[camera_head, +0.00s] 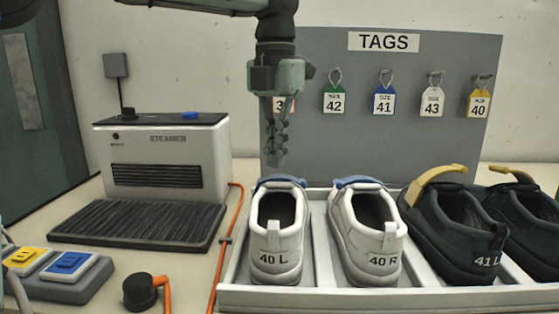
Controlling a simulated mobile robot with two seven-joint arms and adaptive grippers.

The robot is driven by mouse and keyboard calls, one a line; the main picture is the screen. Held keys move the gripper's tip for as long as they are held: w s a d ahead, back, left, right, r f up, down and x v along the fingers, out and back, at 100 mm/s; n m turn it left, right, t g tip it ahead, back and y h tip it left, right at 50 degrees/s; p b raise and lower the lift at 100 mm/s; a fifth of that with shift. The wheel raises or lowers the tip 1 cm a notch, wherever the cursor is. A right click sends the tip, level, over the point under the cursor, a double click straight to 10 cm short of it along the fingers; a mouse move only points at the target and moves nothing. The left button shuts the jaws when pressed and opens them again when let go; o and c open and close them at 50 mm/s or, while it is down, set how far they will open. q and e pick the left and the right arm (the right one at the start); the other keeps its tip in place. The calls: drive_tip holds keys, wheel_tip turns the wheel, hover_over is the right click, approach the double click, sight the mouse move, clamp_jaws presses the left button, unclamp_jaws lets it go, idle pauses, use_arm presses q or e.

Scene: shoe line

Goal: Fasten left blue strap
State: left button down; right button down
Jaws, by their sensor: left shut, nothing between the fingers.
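The white shoe marked 40 L (278,243) stands in the left slot of the tray (400,299), heel towards me. Its blue strap (281,180) shows at the far end, beyond the shoe opening; whether it is fastened I cannot tell. The white shoe marked 40 R (370,241) stands to its right, with a similar blue strap (358,182). My left gripper (276,160) points down, shut and empty, a little above the left blue strap in the picture. A gap shows between them. My right gripper is not in view.
Dark shoes with yellow straps (434,181) stand at the right, one marked 41 L (455,233). A tags board (400,142) stands behind. A steamer (165,165) with a black ribbed plate (140,224), a button box (67,272) and an orange cable (222,250) are left.

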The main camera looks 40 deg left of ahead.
use_arm(q)
wheel_tip(320, 180, up, 5)
drive_tip(key=p, duration=0.3)
drive_tip(key=shift+p, duration=0.3)
wheel_tip(320, 180, up, 3)
drive_tip(key=shift+f, duration=0.1)
